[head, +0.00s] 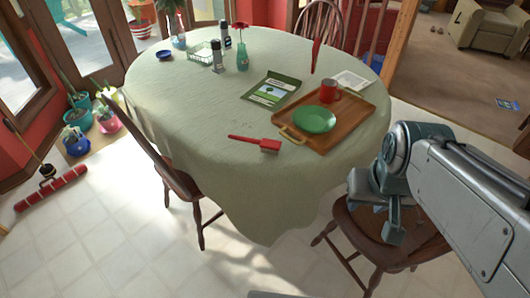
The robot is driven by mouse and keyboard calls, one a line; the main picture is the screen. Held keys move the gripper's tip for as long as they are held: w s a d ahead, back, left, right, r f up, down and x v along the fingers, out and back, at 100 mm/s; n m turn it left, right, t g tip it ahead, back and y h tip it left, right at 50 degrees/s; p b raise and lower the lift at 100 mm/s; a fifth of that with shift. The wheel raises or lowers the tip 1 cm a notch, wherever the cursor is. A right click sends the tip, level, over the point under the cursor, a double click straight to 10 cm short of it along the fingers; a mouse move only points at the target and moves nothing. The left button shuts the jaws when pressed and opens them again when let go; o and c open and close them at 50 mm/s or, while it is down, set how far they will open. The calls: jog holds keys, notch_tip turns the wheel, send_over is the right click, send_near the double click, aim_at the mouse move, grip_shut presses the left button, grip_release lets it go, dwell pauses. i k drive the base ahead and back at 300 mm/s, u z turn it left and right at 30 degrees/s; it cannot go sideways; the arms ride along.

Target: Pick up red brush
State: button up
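A red brush (255,143) lies on the pale green tablecloth near the front edge of the table (210,125), left of a wooden tray. Its handle points left and its wider head is on the right, close to the tray's corner. My gripper (388,222) hangs at the right, over a wooden chair, nearer to me than the table and well apart from the brush. Its fingers are small and seen at an angle, so I cannot tell whether they are open or shut. No object shows in it.
The wooden tray (345,128) holds a green plate (314,120) and a red mug (329,92). A green booklet (272,89) lies behind the brush. Chairs stand at the left (165,165) and right (375,245). A red push broom (50,188) is on the floor. Front floor is clear.

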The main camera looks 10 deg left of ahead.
aim_at(271, 146)
jog(key=k, duration=0.6)
jog(key=u, duration=1.4)
jog(key=i, duration=1.3)
jog(key=z, duration=1.35)
jog(key=i, duration=0.5)
